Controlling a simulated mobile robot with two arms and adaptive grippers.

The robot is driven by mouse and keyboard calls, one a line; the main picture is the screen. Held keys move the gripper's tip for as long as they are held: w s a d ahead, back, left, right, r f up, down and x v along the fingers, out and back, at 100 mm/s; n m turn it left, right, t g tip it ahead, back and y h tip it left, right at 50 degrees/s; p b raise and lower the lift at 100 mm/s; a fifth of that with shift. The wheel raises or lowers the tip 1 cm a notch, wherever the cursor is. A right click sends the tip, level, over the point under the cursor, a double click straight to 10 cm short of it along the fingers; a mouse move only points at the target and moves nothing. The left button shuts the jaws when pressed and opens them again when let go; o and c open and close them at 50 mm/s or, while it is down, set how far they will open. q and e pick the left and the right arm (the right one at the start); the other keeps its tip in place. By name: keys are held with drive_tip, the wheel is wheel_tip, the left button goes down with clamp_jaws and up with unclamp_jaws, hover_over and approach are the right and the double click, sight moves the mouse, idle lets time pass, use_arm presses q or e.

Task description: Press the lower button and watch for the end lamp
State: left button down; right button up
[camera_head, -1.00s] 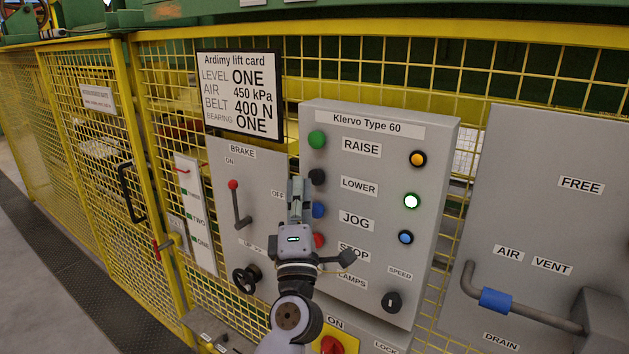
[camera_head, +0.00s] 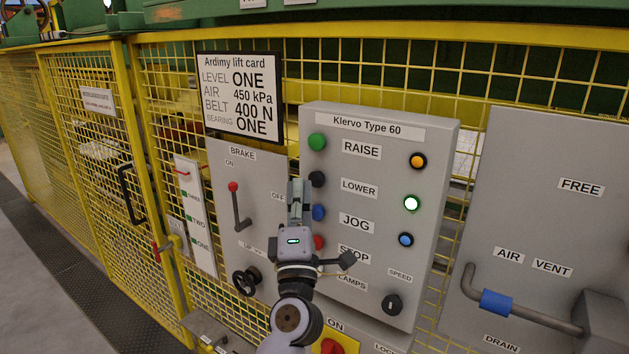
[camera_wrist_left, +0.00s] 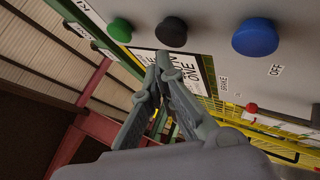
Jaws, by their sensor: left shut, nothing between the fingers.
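The grey control box (camera_head: 375,115) is labelled Klervo Type 60. Its black button (camera_head: 317,178) is level with the LOWER label (camera_head: 359,187), below the green button. My left gripper (camera_head: 298,184) is shut and empty, its fingertips just left of and slightly below the black button. In the left wrist view the fingertips (camera_wrist_left: 163,64) point at the black button (camera_wrist_left: 171,32) and look a little apart from it. On the box's right side, the middle lamp (camera_head: 411,203) glows white with a green rim; the yellow lamp (camera_head: 418,160) and blue lamp (camera_head: 406,239) look unlit. No label names an end lamp.
A blue button (camera_head: 318,212) and red button (camera_head: 319,242) sit below the black one. A brake panel (camera_head: 265,200) with a red-knobbed lever (camera_head: 236,205) stands left. A lift card (camera_head: 240,95) hangs above it. An air vent panel (camera_head: 530,160) with a pipe handle is right.

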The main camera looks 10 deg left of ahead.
idle(0.3)
use_arm(q)
drive_tip(key=shift+w, duration=0.1)
drive_tip(key=shift+w+d, duration=0.15)
drive_tip(key=shift+w, duration=0.15)
